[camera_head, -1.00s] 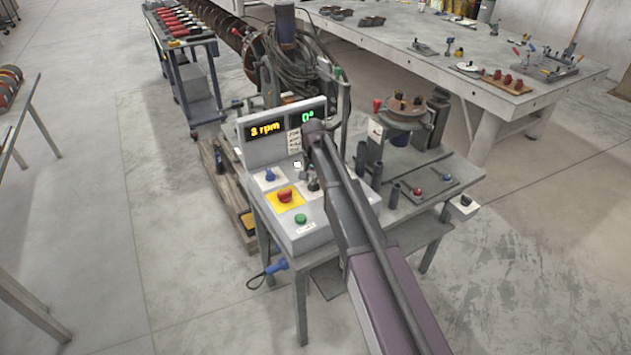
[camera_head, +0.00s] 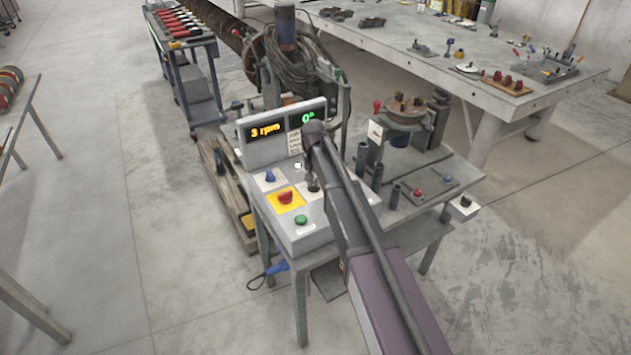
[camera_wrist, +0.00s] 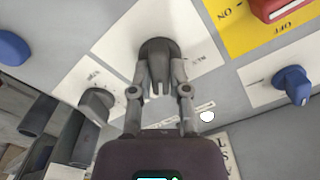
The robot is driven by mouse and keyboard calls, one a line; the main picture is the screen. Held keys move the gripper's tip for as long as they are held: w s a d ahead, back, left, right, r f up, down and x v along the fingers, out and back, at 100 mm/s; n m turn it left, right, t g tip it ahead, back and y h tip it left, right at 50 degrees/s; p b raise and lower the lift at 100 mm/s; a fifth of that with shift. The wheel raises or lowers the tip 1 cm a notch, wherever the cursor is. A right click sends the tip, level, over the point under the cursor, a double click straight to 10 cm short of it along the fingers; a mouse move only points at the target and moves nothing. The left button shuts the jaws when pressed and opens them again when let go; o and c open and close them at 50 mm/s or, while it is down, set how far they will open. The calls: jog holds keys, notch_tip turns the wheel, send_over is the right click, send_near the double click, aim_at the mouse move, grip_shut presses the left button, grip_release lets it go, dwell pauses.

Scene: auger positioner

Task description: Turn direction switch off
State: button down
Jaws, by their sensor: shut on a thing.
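The control panel (camera_head: 273,226) stands on a small metal bench, with lit displays on its upright back. In the wrist view, my gripper (camera_wrist: 161,84) is shut on a dark grey knob (camera_wrist: 158,52) on a white label plate. Its fingers lie on both sides of the knob, whose pointer extends towards my palm. The label's words are too blurred to read, so I cannot confirm that this is the direction switch. In the head view, my arm covers most of my gripper, and the dark knob (camera_head: 313,187) shows just below it.
A red switch (camera_head: 285,197) sits on a yellow plate, with a green button (camera_head: 301,219) below it and a blue knob (camera_head: 270,176) above. Upright dark cylinders (camera_head: 394,194) stand right of the panel.

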jog(key=n, duration=0.6)
jog(key=shift+n, duration=0.4)
dwell(0.3)
jog(key=c, duration=0.6)
grip_release()
